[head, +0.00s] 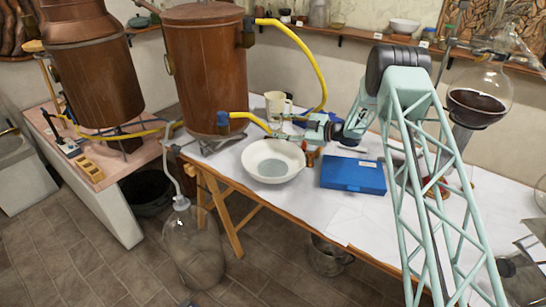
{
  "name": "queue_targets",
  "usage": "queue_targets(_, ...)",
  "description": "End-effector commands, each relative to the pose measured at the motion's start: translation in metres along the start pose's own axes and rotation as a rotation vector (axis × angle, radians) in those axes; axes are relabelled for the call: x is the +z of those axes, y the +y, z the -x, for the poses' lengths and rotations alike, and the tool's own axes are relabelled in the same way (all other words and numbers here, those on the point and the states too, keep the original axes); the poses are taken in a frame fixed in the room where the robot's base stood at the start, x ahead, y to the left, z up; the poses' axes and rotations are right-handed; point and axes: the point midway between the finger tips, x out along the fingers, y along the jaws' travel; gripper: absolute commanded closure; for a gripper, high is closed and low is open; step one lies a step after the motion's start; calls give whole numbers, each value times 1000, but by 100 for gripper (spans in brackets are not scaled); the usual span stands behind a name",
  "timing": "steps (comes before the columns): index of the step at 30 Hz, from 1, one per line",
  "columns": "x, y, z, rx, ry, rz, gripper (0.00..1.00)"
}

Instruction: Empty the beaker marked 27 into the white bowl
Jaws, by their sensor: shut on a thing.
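The white bowl (253,153) stands on the white-covered table near its front left edge, with a grey patch in its bottom. My gripper (296,128) reaches in from the right, just behind and above the bowl's back rim. It is shut on a small, see-through thing that looks like the glass beaker. The beaker's outline, its tilt and what is in it are too small to tell. No mark 27 can be read.
A cream jug (275,104) stands behind my gripper. A blue case (353,176) lies right of the bowl. A copper vessel (205,75) with yellow hoses (304,55) rises at the left. A round flask (478,92) with dark contents stands at the right.

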Motion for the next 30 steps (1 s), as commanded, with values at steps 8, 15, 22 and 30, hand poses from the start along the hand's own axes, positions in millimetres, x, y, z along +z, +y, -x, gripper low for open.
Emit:
queue_targets(8,5,12,-4,-36,-21,-96,76)
queue_targets(15,10,15,-7,-55,-33,-149,76)
queue_targets(22,10,14,-7,-56,-34,-151,76)
queue_targets(30,10,18,-8,-64,-38,-175,76)
